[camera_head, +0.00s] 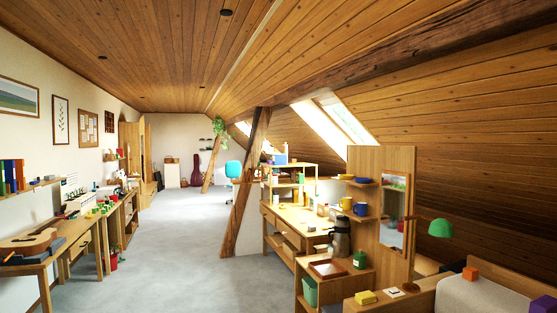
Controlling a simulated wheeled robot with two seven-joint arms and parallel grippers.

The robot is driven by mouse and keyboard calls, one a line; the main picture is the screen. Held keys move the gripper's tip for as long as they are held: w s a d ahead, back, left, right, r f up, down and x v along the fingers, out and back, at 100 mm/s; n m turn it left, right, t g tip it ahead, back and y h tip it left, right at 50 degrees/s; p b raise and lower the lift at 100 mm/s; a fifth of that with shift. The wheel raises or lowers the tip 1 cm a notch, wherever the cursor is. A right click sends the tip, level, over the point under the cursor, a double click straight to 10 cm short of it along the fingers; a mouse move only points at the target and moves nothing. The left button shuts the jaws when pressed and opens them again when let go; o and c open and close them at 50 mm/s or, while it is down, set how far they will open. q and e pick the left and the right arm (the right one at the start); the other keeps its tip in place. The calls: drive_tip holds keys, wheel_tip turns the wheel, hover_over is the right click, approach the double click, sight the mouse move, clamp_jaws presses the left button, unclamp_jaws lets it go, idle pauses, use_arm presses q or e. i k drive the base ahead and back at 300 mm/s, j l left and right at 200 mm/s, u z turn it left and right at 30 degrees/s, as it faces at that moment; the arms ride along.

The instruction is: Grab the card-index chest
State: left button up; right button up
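I cannot make out the card-index chest for certain in the head view. A small brown box-like thing (172,160) sits on a white cabinet at the far wall, too small to identify. Neither of my grippers is in view.
A long grey floor (180,235) runs clear down the middle. Desks with a guitar (28,243) line the left wall. A slanted timber brace (245,185) stands by the right-hand desk (290,222). A shelf unit with a tray (327,268) and a sofa (480,298) fill the near right.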

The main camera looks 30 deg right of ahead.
sight(280, 159)
drive_tip(key=z, duration=0.3)
drive_tip(key=i, duration=1.6)
drive_tip(key=i+j, duration=0.15)
drive_tip(key=i, duration=3.1)
drive_tip(key=i+l+z, duration=0.2)
drive_tip(key=i+z, duration=0.15)
drive_tip(key=i, duration=1.05)
drive_tip(key=i+j+z, duration=0.15)
drive_tip(key=i+z, duration=0.25)
drive_tip(key=i, duration=0.95)
drive_tip(key=i+z, duration=0.1)
drive_tip(key=i, duration=0.4)
drive_tip(key=i+j+z, duration=0.1)
drive_tip(key=i, duration=0.4)
drive_tip(key=i+j+z, duration=0.1)
drive_tip(key=i, duration=0.35)
drive_tip(key=i+j+z, duration=0.15)
drive_tip(key=i, duration=0.35)
drive_tip(key=i+j+z, duration=0.1)
drive_tip(key=i, duration=0.35)
drive_tip(key=j, duration=0.15)
